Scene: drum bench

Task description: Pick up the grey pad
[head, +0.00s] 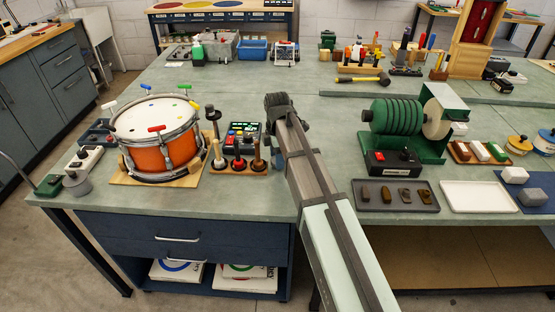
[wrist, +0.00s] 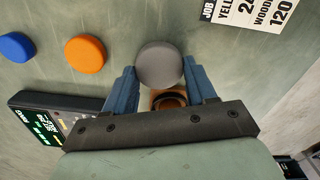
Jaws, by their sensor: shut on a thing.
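In the wrist view, the round grey pad (wrist: 159,63) sits between the tips of the blue fingers of my gripper (wrist: 160,68). The fingers are shut on its sides. Whether it is clear of the green bench top cannot be told. In the head view, my gripper (head: 278,101) is over the middle of the bench, seen mostly from behind, and the grey pad is hidden by my arm.
In the wrist view, an orange pad (wrist: 85,54) and a blue pad (wrist: 16,47) lie to the left. A dark device with a lit display (wrist: 45,125) is below them. A printed card (wrist: 250,12) lies upper right. A drum (head: 158,140) stands left in the head view.

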